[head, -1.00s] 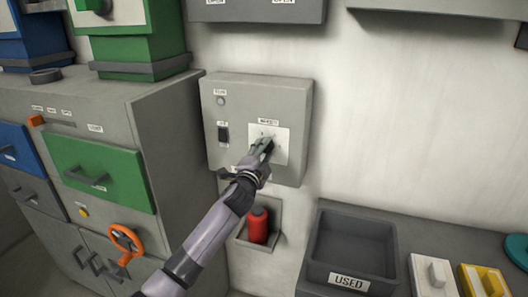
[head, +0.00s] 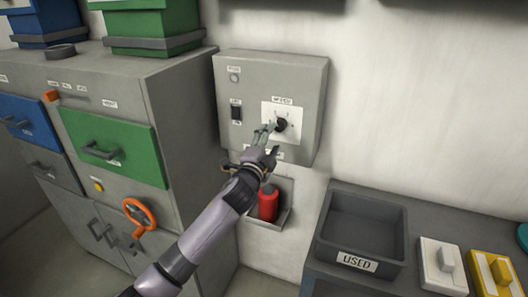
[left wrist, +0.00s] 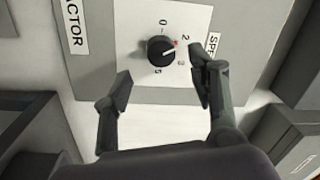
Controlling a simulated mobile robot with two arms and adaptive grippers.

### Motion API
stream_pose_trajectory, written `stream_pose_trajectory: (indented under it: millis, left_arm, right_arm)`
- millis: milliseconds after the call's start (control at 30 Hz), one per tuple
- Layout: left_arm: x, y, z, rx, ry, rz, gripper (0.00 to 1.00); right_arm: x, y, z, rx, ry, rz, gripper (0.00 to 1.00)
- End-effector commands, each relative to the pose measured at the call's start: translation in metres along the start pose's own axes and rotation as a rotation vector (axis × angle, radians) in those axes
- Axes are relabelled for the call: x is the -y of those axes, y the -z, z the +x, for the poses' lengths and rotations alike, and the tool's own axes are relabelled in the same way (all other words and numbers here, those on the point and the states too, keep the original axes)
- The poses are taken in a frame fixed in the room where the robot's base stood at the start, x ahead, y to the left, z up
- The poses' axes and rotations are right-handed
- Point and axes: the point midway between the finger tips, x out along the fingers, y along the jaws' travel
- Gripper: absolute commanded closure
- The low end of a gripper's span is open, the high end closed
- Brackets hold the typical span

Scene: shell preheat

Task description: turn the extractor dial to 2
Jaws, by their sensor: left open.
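The extractor dial (head: 282,124) is a round black knob on a white plate on the grey wall box (head: 310,85). In the left wrist view the dial (left wrist: 161,50) shows a white pointer line aimed right, toward the marks 2 and 3 and apparently nearer the 2, beside a small red mark. My left gripper (head: 268,143) is open, just below and left of the dial in the head view. In the left wrist view its fingers (left wrist: 162,85) are spread apart in front of the panel, empty and clear of the knob.
A black switch (head: 236,113) sits left of the dial on the same box. A red cylinder (head: 267,203) stands in a wall niche below. A grey "USED" bin (head: 362,255) is on the lower right counter, and a cabinet (head: 185,140) stands at left.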

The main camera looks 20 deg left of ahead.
Motion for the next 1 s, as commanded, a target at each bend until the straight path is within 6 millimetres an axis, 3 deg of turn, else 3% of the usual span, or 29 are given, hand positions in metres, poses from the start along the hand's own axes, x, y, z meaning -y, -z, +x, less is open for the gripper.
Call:
stream_pose_trajectory:
  millis: [200, 400, 900, 1000]
  left_arm:
    - [-0.001, 0.000, -0.039, 0.000, -0.001, 0.000, 0.47]
    - [0.000, 0.000, -0.057, 0.000, 0.000, 0.001, 0.47]
    - [0.000, 0.000, -0.061, 0.000, 0.000, 0.000, 0.47]
    - [-0.008, -0.004, -0.060, 0.007, -0.014, -0.007, 0.47]
  right_arm:
    - [0.001, 0.000, 0.000, 0.000, 0.001, 0.000, 1.00]
    - [0.001, 0.000, 0.000, 0.000, 0.001, 0.000, 1.00]
    - [0.001, 0.000, 0.000, 0.000, 0.001, 0.000, 1.00]
    - [0.001, 0.000, 0.000, 0.000, 0.001, 0.000, 1.00]
